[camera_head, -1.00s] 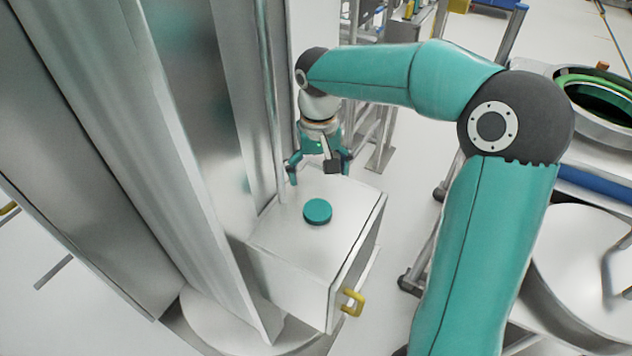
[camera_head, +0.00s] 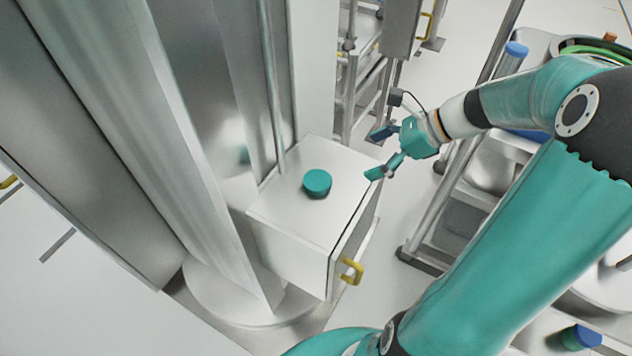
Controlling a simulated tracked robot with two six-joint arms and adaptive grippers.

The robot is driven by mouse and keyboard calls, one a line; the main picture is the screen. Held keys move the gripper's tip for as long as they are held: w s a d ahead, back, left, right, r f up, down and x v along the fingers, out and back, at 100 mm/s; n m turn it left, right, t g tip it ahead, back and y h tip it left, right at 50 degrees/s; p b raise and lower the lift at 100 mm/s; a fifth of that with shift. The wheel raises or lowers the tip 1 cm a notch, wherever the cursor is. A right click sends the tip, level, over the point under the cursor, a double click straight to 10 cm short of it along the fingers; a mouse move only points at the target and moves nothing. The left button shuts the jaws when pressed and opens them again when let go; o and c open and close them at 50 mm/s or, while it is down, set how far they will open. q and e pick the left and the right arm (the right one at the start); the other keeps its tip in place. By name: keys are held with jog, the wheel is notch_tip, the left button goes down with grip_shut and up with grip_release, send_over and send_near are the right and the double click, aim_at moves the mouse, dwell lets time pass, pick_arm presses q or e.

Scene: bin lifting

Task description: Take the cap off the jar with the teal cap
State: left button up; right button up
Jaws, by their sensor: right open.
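A round teal cap (camera_head: 317,181) shows on top of the white box-shaped stand, left of its right edge. A darker band shows just under the cap; the jar body below it can hardly be seen from above. My right gripper (camera_head: 378,152) is to the right of the cap, by the right edge of the stand. Its two fingers are spread and point left towards the cap. Nothing is between them, and a clear gap separates them from the cap. My left gripper is not in view.
The white stand (camera_head: 288,205) has a yellow handle (camera_head: 351,270) at its front right. Tall metal panels and a thin upright pole (camera_head: 272,90) stand close behind and left of it. Metal frames and vessels crowd the right side.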

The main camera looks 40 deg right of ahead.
send_near(318, 180)
jog(key=x, duration=0.3)
jog(key=shift+a, duration=0.2)
jog(key=shift+d+b+x, duration=0.2)
jog(key=shift+b+x, duration=0.1)
jog(key=shift+x, duration=2.7)
jog(key=shift+w, duration=0.1)
jog(key=c, duration=1)
